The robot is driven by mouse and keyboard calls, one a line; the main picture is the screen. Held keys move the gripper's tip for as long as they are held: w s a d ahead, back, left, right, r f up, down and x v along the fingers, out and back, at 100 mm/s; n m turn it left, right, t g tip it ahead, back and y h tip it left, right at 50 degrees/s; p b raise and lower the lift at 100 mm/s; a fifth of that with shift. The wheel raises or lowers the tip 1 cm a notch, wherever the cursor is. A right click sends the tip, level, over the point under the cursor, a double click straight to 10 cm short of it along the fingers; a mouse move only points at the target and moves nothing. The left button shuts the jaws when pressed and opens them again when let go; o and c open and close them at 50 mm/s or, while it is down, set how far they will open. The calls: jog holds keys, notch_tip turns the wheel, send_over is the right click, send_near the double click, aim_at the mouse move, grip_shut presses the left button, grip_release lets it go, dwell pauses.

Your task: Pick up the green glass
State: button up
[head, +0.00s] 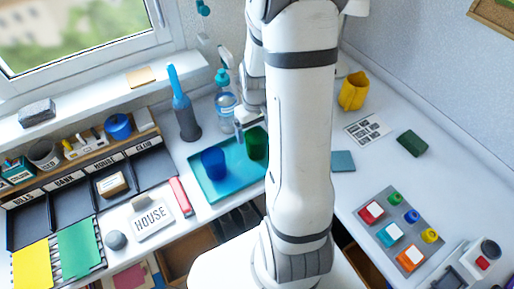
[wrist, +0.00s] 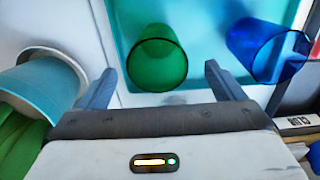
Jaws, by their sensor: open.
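The green glass (head: 257,143) stands on the teal tray (head: 217,193), near its far right part and partly beside my arm in the head view. In the wrist view the green glass (wrist: 157,60) appears ahead of my gripper (wrist: 160,82), between the lines of its two fingers. The fingers are spread apart with nothing held between them. In the head view my gripper (head: 240,130) is close to the glass on its upper left; the arm hides part of this area.
A blue glass (head: 213,164) shares the tray, left of the green one; it also shows in the wrist view (wrist: 268,50). A bottle (head: 225,103) and a blue brush in a grey holder (head: 188,120) stand behind the tray. A yellow cup (head: 353,92) stands right of my arm.

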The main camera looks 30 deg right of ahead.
aim_at(256, 136)
jog(key=shift+w+d+f, duration=0.15)
jog(key=shift+f, duration=1.8)
jog(key=c, duration=1.5)
